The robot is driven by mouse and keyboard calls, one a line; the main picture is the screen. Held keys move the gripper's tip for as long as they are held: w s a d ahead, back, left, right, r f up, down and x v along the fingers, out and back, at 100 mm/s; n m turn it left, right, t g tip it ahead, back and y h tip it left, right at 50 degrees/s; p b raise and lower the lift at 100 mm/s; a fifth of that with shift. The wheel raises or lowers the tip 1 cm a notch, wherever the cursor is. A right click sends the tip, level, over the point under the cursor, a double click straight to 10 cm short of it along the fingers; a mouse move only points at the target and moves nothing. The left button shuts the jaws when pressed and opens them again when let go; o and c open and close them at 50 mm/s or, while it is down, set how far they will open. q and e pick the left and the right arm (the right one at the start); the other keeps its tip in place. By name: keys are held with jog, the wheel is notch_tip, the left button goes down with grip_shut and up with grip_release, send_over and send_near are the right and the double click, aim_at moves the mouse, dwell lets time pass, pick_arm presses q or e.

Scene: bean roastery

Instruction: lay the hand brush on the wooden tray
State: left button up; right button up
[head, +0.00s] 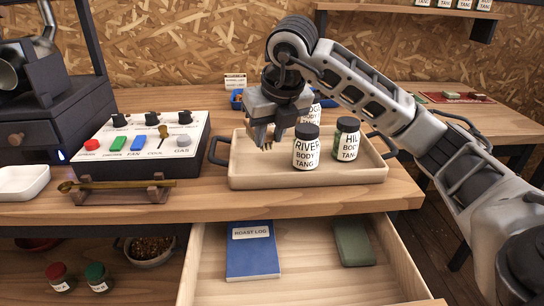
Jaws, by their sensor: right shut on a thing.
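The wooden tray (240,176), pale with dark handles, sits on the bench in the middle of the head view. My right gripper (268,140) reaches in from the right and points down over the tray's back left part. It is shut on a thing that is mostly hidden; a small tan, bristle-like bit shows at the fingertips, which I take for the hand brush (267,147). I cannot tell whether it touches the tray floor. My left gripper is not in view.
A River jar (306,150) and a second jar (347,140) stand in the tray, right of my gripper. A control box (143,143) and a scoop on a stand (115,185) are left. Below, an open drawer (310,280) holds a blue log book (252,252).

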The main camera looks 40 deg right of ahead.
jog(key=shift+w+d+f, duration=0.35)
jog(key=shift+w+f, duration=0.05)
jog(key=shift+f, duration=0.2)
jog(key=shift+w+d+f, duration=0.3)
jog(key=shift+w+f, duration=0.1)
jog(key=shift+f, duration=0.2)
jog(key=shift+w+d+f, duration=0.2)
jog(key=shift+w+f, duration=0.05)
jog(key=shift+f, duration=0.1)
jog(key=f, duration=0.3)
jog(key=shift+w+d+f+b, duration=0.2)
jog(key=shift+f+b, duration=0.15)
jog(key=shift+f, duration=0.05)
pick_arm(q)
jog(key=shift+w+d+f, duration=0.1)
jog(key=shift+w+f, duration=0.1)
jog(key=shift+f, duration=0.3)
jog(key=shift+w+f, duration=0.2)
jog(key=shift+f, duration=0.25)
pick_arm(e)
jog(key=o, duration=1)
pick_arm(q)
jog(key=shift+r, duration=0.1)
